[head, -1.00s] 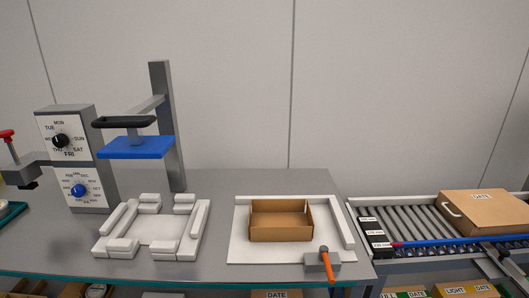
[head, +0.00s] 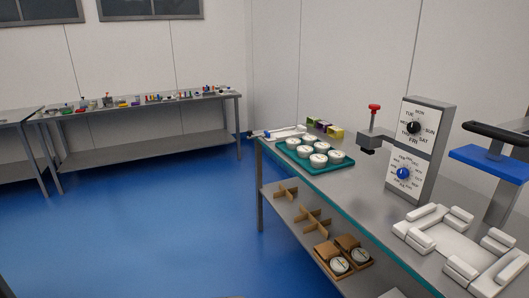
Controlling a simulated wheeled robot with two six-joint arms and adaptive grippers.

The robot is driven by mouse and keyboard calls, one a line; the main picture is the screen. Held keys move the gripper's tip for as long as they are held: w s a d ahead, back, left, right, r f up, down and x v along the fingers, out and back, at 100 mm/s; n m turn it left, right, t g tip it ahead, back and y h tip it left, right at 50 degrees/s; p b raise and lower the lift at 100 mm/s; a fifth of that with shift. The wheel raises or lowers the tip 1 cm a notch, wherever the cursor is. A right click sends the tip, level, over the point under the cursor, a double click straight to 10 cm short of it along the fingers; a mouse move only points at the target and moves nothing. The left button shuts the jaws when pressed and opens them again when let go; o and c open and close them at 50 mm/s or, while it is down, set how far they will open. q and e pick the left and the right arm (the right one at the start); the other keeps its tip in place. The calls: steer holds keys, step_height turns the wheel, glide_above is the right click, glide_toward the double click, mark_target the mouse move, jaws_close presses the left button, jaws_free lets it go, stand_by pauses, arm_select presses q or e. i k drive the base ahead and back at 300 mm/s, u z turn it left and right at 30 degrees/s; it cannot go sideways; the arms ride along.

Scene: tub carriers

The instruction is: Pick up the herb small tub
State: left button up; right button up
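Several small white round tubs (head: 319,160) with lids stand in a teal tray (head: 347,159) on the grey workbench, in the middle right of the head view. Their lid labels are too small to read, so I cannot tell which one is herb. Two more round white-lidded tubs (head: 340,265) sit by brown cardboard carriers on the lower shelf, also with unreadable labels. Neither of my grippers is in view.
A dial unit (head: 422,150) with a red-knobbed arm stands right of the tray. A white fixture (head: 450,243) lies nearer. Small coloured boxes (head: 325,128) sit behind the tray. Cardboard dividers (head: 313,220) lie below. The blue floor (head: 160,230) at left is clear.

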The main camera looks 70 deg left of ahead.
mark_target(304, 151)
steer(key=u, duration=0.3)
steer(key=k, duration=0.8)
steer(key=u, duration=1.4)
steer(key=i, duration=1.1)
steer(key=u, duration=0.35)
steer(key=i, duration=1.35)
steer(key=z, duration=0.4)
